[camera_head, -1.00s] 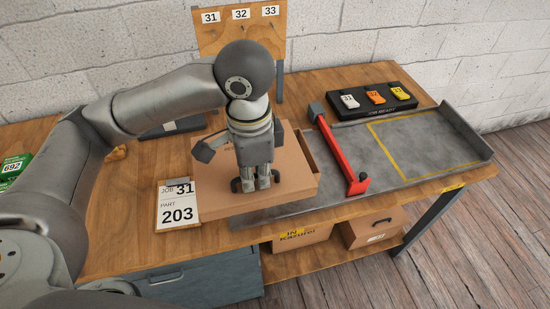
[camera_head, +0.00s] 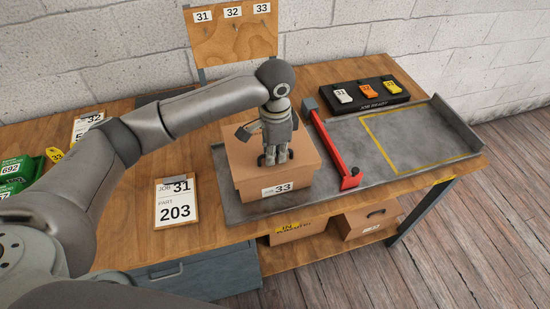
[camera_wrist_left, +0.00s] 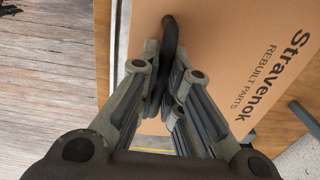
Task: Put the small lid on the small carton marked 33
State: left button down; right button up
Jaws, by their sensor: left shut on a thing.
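The small lid (camera_head: 241,152) is a flat brown cardboard piece with a dark handle. In the left wrist view its printed face (camera_wrist_left: 235,50) reads "Stravenok rebuilt parts". My left gripper (camera_head: 274,160) points down over the lid's middle and is shut on the dark handle, which shows between the fingers in the left wrist view (camera_wrist_left: 170,40). The small carton (camera_head: 262,190), with a white label 33 on its front, stands on the grey tray directly under the lid. The lid lines up closely with the carton; I cannot tell whether it is fully seated. My right gripper is not in view.
A red bar (camera_head: 333,150) with dark ends lies right of the carton on the grey tray (camera_head: 405,188). A job clipboard (camera_head: 177,202) lies to the left. A black tag stand (camera_head: 368,97) is behind. The yellow-outlined tray area is clear.

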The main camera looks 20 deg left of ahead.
pick_arm(q)
notch_tip(320, 180, down, 3)
jog(key=shift+p, duration=0.8)
jog(key=shift+f, duration=0.15)
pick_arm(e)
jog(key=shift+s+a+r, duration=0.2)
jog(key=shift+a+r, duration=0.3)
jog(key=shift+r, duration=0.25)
pick_arm(q)
jog(key=c, duration=1.6)
grip_release()
jog(key=shift+o, duration=0.2)
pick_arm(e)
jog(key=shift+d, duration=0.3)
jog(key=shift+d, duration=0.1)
pick_arm(q)
notch_tip(320, 180, up, 11)
jog(key=b, duration=0.3)
jog(key=shift+f, duration=0.1)
jog(key=shift+r, duration=0.65)
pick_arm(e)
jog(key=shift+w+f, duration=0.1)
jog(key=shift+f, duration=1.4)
